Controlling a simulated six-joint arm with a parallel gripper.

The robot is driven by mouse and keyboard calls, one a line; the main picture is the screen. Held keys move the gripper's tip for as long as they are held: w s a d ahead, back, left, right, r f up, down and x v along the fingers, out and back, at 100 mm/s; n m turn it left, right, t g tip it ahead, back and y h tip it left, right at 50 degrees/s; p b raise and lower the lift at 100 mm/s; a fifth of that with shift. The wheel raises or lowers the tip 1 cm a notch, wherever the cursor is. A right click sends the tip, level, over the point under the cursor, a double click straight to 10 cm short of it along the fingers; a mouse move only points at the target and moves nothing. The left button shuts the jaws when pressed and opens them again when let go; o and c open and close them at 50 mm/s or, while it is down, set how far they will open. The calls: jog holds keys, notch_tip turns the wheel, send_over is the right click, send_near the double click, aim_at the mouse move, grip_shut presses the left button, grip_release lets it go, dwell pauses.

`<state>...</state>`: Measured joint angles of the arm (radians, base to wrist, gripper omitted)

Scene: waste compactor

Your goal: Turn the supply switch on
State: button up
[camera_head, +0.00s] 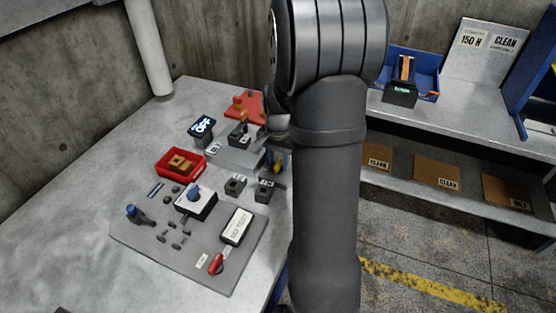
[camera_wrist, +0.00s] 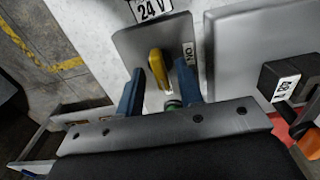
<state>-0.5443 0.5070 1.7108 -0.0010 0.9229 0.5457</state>
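The supply switch has a yellow lever (camera_wrist: 158,68) on a grey plate (camera_wrist: 135,42) in the wrist view. A "24 V" label (camera_wrist: 152,8) is above the plate and an "ON" label (camera_wrist: 188,52) is right of the lever. My gripper (camera_wrist: 161,70) is open, its two blue fingers on either side of the lever. A gap shows between the lever and each finger. The lever's lower end and a small green part (camera_wrist: 173,104) are partly hidden by my gripper. In the head view the yellow lever (camera_head: 279,166) shows only partly beside my arm.
A dark display (camera_head: 202,128) on the table reads what looks like "OFF". A red tray (camera_head: 180,163), small black blocks and a grey board (camera_head: 190,262) with a blue knob and red handle are nearby. In the wrist view a black box (camera_wrist: 285,82) is at the right.

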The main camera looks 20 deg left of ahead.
jog(key=shift+f, duration=0.15)
grip_shut()
jog(key=shift+n, duration=0.4)
jog(key=n, duration=0.3)
jog(key=shift+n, duration=0.4)
jog(key=n, duration=1.3)
jog(key=shift+n, duration=0.3)
